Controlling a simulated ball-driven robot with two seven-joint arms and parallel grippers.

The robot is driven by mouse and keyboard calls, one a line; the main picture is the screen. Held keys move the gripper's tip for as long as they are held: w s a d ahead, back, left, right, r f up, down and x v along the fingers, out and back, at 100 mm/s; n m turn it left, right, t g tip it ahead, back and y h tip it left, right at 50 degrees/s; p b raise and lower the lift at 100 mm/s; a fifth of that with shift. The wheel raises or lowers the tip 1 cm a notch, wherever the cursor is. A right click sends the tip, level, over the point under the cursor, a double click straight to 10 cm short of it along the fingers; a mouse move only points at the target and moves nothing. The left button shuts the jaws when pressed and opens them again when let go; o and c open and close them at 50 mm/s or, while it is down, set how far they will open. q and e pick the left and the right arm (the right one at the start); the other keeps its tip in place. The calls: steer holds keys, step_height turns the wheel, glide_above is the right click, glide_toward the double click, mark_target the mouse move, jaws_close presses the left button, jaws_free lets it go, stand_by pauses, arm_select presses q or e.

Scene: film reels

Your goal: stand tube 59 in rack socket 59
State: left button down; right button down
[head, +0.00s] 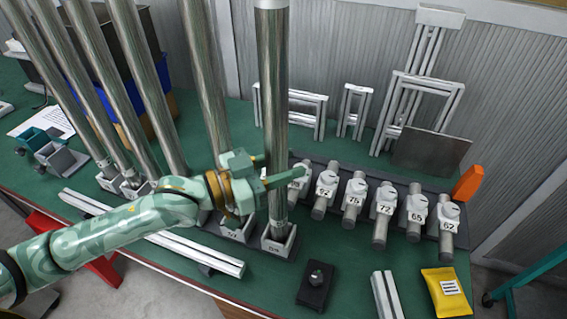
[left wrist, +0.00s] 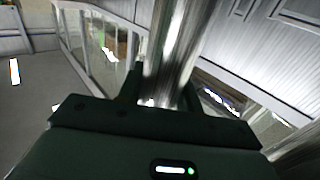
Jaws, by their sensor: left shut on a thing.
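A tall shiny metal tube (head: 272,90) stands close to upright, and its top is cut off by the frame. My left gripper (head: 275,172) is shut on this tube low on its length, with one finger across its front. The tube's lower end meets a grey rack socket (head: 279,243) whose label looks like 59. I cannot tell whether the tube rests on the socket's bottom. No number is readable on the tube. The left wrist view shows the tube (left wrist: 172,55) between the fingers. My right gripper is not in view.
Several other tubes (head: 150,85) stand in sockets to the left. A row of numbered grey clamps (head: 354,195) lies to the right. A black block (head: 315,285), a yellow packet (head: 446,293) and aluminium profiles (head: 386,295) lie near the front. Frames (head: 400,110) stand behind.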

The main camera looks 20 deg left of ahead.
arm_select(q)
steer(key=shift+f+b, duration=0.3)
steer(key=shift+f, duration=0.25)
steer(key=c, duration=1.2)
jaws_free()
steer(key=shift+c, duration=0.2)
steer(key=shift+f, duration=0.1)
steer(key=shift+s+a, duration=0.1)
steer(key=p+v, duration=0.4)
steer(key=v, duration=0.6)
steer(key=shift+s+a+p, duration=0.25)
steer(key=shift+a+p, duration=0.05)
steer(key=shift+p, duration=0.05)
